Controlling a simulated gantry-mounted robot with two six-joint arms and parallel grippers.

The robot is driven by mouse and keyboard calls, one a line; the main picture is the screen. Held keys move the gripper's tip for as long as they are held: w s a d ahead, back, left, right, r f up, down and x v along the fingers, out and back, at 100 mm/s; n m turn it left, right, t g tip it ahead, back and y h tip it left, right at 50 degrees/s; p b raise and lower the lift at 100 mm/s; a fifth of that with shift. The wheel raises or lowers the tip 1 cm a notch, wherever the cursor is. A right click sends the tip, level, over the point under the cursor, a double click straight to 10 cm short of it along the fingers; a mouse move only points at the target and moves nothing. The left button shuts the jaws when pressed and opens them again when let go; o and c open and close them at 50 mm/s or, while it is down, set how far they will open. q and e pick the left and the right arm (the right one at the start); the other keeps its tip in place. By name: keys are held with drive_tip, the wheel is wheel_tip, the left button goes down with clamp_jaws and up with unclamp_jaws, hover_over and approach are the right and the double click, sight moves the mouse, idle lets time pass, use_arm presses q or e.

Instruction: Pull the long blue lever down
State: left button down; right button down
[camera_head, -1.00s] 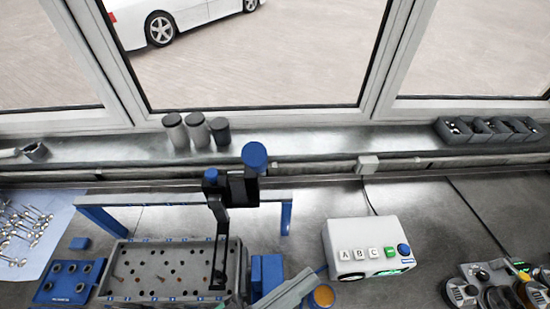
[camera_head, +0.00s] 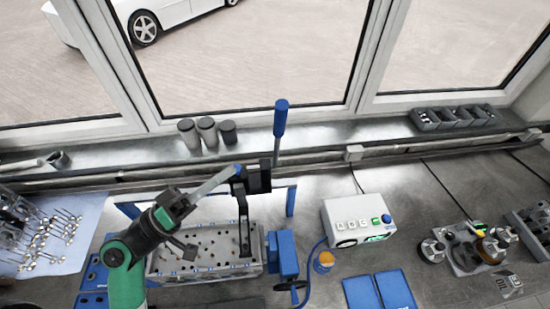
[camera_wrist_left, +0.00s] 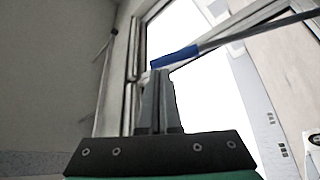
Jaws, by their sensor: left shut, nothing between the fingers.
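The long blue lever (camera_head: 280,118) rises from a black bracket (camera_head: 252,181) above the engine block, its grey rod running up to a blue grip in front of the window. The wrist view shows a blue grip on a grey rod (camera_wrist_left: 176,57), just beyond the fingertips. My left gripper (camera_head: 233,171) comes in from the lower left. Its long grey fingers are shut and empty, with their tips left of the bracket near a small blue knob (camera_head: 238,168), below the long lever's grip. I cannot tell whether they touch the knob. My right gripper is out of view.
The engine block (camera_head: 205,262) sits under a blue frame (camera_head: 290,201). A white button box (camera_head: 358,221) stands to the right, with blue pads (camera_head: 378,291) in front. Grey canisters (camera_head: 207,131) stand on the sill.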

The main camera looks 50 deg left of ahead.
use_arm(q)
drive_tip(key=b+x, duration=0.1)
drive_tip(key=x, duration=0.9)
drive_tip(key=d+f, duration=0.1)
drive_tip(key=s+d+f, duration=0.1)
drive_tip(key=d, duration=0.1)
drive_tip(key=shift+f, duration=0.25)
idle(1.2)
